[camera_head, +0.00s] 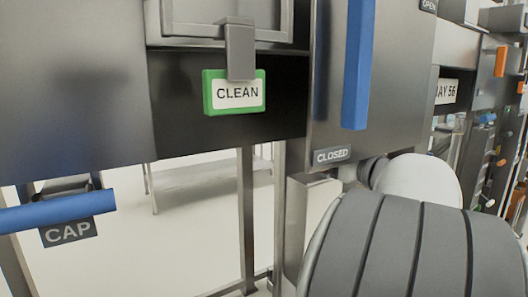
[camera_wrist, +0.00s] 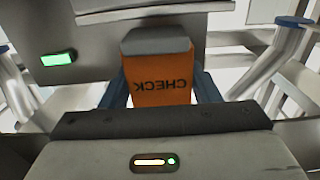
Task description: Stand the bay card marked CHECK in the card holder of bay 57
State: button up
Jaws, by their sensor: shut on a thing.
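The orange card marked CHECK (camera_wrist: 158,70) shows in the wrist view, its lettering upside down in the picture. My gripper (camera_wrist: 160,92) is shut on it, with blue fingers at its left and right sides. A grey block (camera_wrist: 155,40) adjoins the card's far edge; I cannot tell whether it belongs to the card. In the head view a green-bordered card marked CLEAN (camera_head: 238,106) is upright below a grey bracket (camera_head: 239,50). No bay 57 sign or holder can be made out, and my gripper is outside the head view.
In the head view, a blue bar with a CAP label (camera_head: 68,232) is at lower left. A blue upright handle (camera_head: 358,65) stands above a CLOSED label (camera_head: 332,155). A BAY 56 sign (camera_head: 446,92) is at right. A green-lit panel (camera_wrist: 58,59) shows in the wrist view.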

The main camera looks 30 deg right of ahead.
aim_at(306, 153)
jog(key=shift+w+a+r, duration=0.1)
jog(key=shift+w+a, duration=0.05)
jog(key=shift+w, duration=0.85)
jog(key=w, duration=0.2)
jog(key=shift+w+a+p, duration=0.1)
jog(key=shift+w+p, duration=0.2)
jog(key=shift+p, duration=0.05)
jog(key=shift+w+f, duration=0.15)
jog(key=shift+f, duration=0.7)
jog(key=shift+f, duration=0.15)
jog(key=o, duration=1.1)
